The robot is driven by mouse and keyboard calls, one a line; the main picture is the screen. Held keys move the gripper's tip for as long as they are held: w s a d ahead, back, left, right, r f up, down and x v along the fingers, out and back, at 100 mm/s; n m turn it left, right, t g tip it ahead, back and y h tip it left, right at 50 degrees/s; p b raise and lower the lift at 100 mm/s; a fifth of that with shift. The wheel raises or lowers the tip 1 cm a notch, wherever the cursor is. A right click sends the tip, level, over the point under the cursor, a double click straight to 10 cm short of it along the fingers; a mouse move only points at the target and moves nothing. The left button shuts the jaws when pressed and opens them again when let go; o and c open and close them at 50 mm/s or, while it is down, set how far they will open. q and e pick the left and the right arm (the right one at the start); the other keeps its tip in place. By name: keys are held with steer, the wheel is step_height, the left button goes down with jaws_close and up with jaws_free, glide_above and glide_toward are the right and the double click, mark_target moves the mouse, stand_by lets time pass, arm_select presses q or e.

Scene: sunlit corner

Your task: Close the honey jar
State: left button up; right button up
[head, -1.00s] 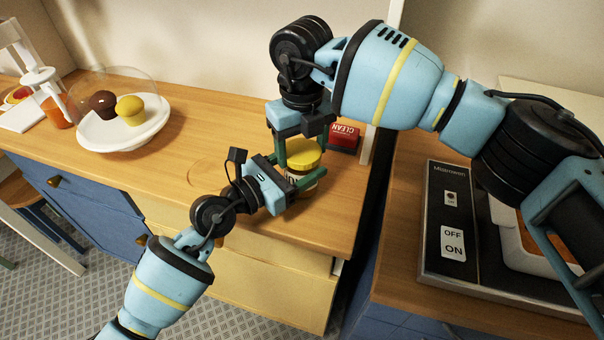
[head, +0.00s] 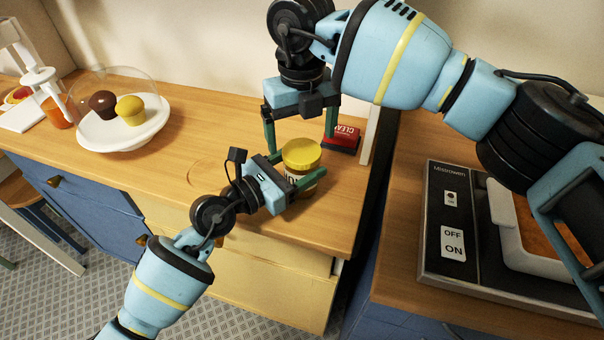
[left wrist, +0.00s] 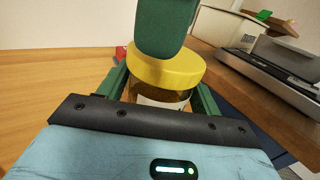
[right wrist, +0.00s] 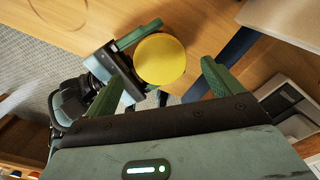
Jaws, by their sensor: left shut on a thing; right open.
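The honey jar (head: 303,181) stands on the wooden counter near its right front corner, with its yellow lid (head: 302,153) on top. The lid also shows in the left wrist view (left wrist: 165,72) and in the right wrist view (right wrist: 160,59). My left gripper (head: 305,182) is shut on the jar's body below the lid. My right gripper (head: 300,145) is open above and behind the jar, its green fingers spread and apart from the lid. In the left wrist view a green finger hides part of the lid's top. I cannot tell how tightly the lid sits.
A white plate (head: 152,130) with two muffins under a clear dome stands at the left. A panel with an ON/OFF switch (head: 453,243) is on the right counter, past a gap. The counter between plate and jar is clear.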

step_height(320, 180, up, 8)
steer(key=shift+r, duration=0.1)
stand_by(0.4)
arm_select(q)
steer(key=o, duration=2)
steer(key=shift+c, duration=0.2)
steer(key=shift+v, duration=3.95)
arm_select(e)
steer(key=shift+f, duration=0.25)
